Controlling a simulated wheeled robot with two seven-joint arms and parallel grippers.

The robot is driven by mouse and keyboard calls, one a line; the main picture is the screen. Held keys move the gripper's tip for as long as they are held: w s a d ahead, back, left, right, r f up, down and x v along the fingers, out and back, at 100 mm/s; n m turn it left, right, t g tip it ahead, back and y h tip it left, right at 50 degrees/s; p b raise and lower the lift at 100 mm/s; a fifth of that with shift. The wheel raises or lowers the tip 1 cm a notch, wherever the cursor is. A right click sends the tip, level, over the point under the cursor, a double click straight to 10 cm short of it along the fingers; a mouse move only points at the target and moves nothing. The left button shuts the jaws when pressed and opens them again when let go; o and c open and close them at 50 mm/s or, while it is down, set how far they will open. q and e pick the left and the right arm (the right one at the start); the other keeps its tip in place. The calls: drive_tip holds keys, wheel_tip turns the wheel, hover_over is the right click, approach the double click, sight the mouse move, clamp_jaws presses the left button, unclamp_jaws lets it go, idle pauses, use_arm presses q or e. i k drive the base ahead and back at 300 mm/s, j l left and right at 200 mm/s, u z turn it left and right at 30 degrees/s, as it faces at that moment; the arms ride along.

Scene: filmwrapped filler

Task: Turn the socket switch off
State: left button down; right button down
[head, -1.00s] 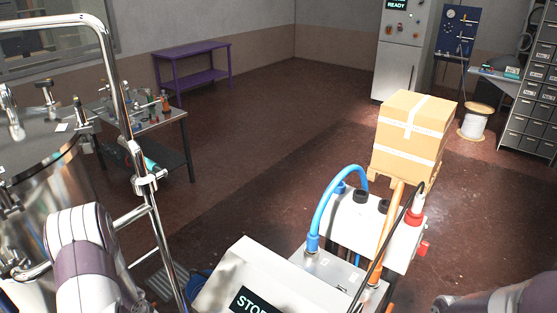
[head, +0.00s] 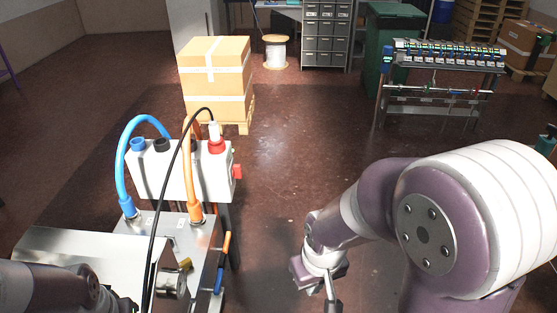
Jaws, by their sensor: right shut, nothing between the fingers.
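A white socket box (head: 170,176) stands on the metal machine at left of centre in the head view. A red switch (head: 237,171) sticks out of its right side; its setting is too small to read. A red plug (head: 216,146) with a white top sits in the box's right end. My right gripper (head: 331,301) is shut and empty at the bottom edge, to the right of and nearer than the box, clear of the switch. My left gripper (head: 124,304) shows only partly at the bottom left, behind the black cable; its fingers are hidden.
A blue hose (head: 123,165), an orange hose (head: 195,195) and a black cable (head: 162,200) rise around the box. A cardboard carton (head: 216,75) on a pallet stands behind it. The floor between is open.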

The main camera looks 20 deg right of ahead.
sight(237, 173)
drive_tip(key=i+l+z, duration=0.2)
drive_tip(key=l, duration=0.25)
drive_tip(key=i+l+u, duration=0.1)
drive_tip(key=i+l, duration=0.15)
drive_tip(key=l, duration=0.15)
drive_tip(key=i+l+u, duration=0.1)
drive_tip(key=l, duration=0.35)
drive_tip(key=i+l+u, duration=0.15)
drive_tip(key=i+l, duration=0.2)
drive_tip(key=i+l+u, duration=0.1)
drive_tip(key=l, duration=0.45)
drive_tip(key=i+l+u, duration=0.1)
drive_tip(key=i+l, duration=0.15)
drive_tip(key=l, duration=0.25)
drive_tip(key=i+l+u, duration=0.1)
drive_tip(key=l, duration=0.4)
drive_tip(key=i+l+u, duration=0.1)
drive_tip(key=l, duration=0.4)
drive_tip(key=i+l+u, duration=0.1)
drive_tip(key=l, duration=0.45)
drive_tip(key=i, duration=0.1)
